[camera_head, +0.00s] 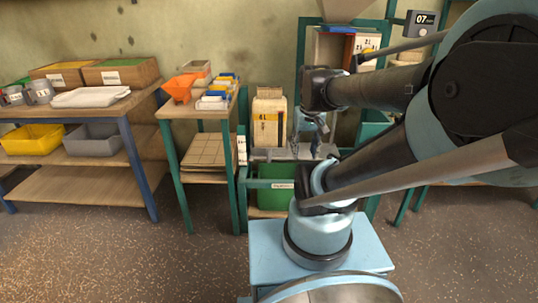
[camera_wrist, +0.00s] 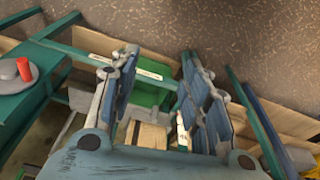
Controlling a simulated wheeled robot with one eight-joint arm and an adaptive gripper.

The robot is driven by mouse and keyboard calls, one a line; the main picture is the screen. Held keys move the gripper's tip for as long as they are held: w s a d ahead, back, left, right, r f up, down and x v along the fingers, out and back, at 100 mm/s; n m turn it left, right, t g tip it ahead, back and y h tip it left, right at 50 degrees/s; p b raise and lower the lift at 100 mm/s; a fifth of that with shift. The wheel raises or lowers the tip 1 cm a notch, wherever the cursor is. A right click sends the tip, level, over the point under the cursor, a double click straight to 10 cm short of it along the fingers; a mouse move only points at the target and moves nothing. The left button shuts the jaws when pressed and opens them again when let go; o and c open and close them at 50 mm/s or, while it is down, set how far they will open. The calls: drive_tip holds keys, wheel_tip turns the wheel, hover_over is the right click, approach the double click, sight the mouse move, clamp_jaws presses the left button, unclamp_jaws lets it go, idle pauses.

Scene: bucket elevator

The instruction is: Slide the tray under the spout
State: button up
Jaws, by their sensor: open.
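No tray shows plainly under a spout. A shallow white tray (camera_head: 90,97) lies on the left table. A grey ledge (camera_head: 262,155) runs under a tan carton (camera_head: 268,118) in the green frame; I cannot tell if it is a tray. A grey hopper (camera_head: 345,8) is cut off at the top; I cannot tell if it is the spout. My gripper (camera_head: 312,128) hangs just right of the carton, partly hidden by my arm. In the wrist view my gripper (camera_wrist: 158,88) is open and empty, its blue fingers wide apart, with the carton (camera_wrist: 148,135) beyond.
A green bin (camera_head: 270,196) sits low in the green frame and also shows in the wrist view (camera_wrist: 150,92). A display reading 07 (camera_head: 420,19) hangs at upper right. The floor at front left is clear.

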drive_tip(key=w+a+r, duration=0.1)
drive_tip(key=w+r, duration=0.3)
drive_tip(key=w, duration=0.7)
drive_tip(key=g, duration=0.2)
hover_over(269, 161)
drive_tip(key=w, duration=0.1)
drive_tip(key=shift+n, duration=0.3)
wheel_tip(269, 161, down, 32)
drive_tip(key=shift+w+d+r, duration=0.1)
drive_tip(key=shift+w+r, duration=0.05)
drive_tip(key=shift+r, duration=0.05)
drive_tip(key=shift+c, duration=0.6)
clamp_jaws()
